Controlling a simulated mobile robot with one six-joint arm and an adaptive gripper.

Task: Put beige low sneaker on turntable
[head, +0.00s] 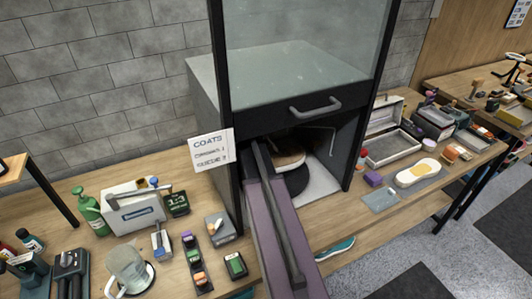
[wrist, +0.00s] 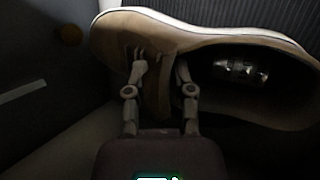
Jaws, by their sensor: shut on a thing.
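The beige low sneaker (head: 289,156) with a white sole edge is inside the booth, partly hidden by my arm. It appears over or just behind the dark round turntable (head: 294,184); I cannot tell whether it touches it. In the wrist view the sneaker (wrist: 205,32) lies across the top, its opening to the right. My gripper (wrist: 160,76) has one finger on the laced part and the other at the opening's edge, shut on the upper between them. A shiny metallic thing (wrist: 240,70) shows inside the shoe. The fingertips are hidden in the head view.
The booth has dark posts, a raised glass front and a handled bar (head: 315,106) above its opening. A paper sign (head: 211,150) hangs at the left post.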

